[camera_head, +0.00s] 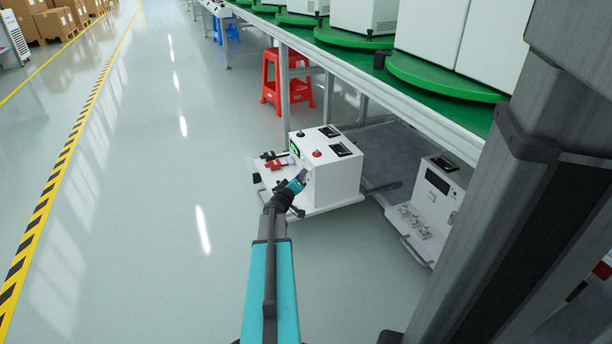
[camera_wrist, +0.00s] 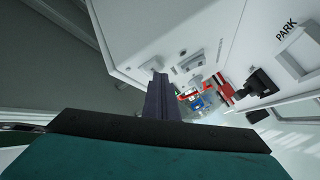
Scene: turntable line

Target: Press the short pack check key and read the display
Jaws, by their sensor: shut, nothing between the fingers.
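The white test unit (camera_head: 335,185) stands on a low white platform under the green line. A small green-lit display (camera_head: 295,151) shows on its left side; its text is too small to read. My gripper (camera_head: 303,174) is shut and empty, close against the unit's near left face. In the wrist view, my shut dark fingers (camera_wrist: 160,82) point at a white panel (camera_wrist: 200,25) with several small raised fittings. Their tips are beside a small pale raised block (camera_wrist: 151,65); I cannot tell whether they touch it. I cannot tell which fitting is the short pack check key.
Red and black clamp-like parts (camera_head: 273,163) lie on the platform left of the unit. A second white unit (camera_head: 437,195) stands to the right. In the wrist view, a black fitting (camera_wrist: 258,84) sits by a PARK label (camera_wrist: 287,30). The floor at left is clear.

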